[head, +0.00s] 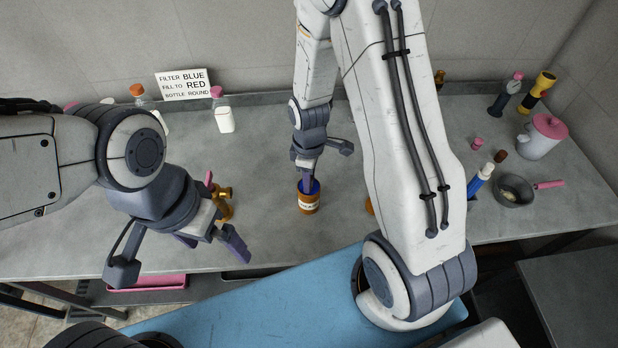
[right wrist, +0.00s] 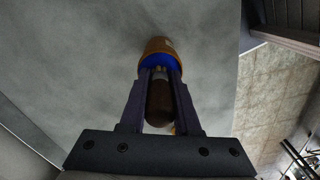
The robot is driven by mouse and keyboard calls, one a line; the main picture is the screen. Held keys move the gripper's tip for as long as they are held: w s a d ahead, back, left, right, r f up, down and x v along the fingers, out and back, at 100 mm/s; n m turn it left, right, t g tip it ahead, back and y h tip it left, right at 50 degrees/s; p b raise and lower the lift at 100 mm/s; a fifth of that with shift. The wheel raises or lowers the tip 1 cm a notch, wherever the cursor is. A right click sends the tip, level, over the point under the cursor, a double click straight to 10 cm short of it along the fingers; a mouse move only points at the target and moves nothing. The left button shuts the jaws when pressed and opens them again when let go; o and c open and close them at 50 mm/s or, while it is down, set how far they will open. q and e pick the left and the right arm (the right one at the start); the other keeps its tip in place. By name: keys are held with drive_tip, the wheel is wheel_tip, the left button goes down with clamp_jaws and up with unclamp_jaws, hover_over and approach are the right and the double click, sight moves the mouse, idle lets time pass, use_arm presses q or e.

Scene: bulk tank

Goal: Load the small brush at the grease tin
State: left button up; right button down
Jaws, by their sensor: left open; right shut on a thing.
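The grease tin (head: 309,208) is a small orange-brown tin with a pale label and blue inside, upright on the grey bench. It also shows in the right wrist view (right wrist: 157,45). My right gripper (head: 307,184) points down at the tin's mouth. In the right wrist view it (right wrist: 160,78) is shut on the small brush (right wrist: 158,106), whose brown handle lies between the fingers. The brush's far end points into the tin; its bristles are hidden. My left gripper (head: 212,250) is open and empty over the bench's front edge, left of the tin.
A brass fitting (head: 225,204) stands by my left gripper. Bottles (head: 224,112) and a sign (head: 184,84) are at the back. A grey pan (head: 513,192), white pot (head: 541,137) and yellow torch (head: 538,92) are at right. Bench between tin and bottles is clear.

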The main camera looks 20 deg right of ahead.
idle(0.3)
wheel_tip(320, 180, up, 7)
drive_tip(key=p, duration=0.6)
idle(0.4)
idle(0.5)
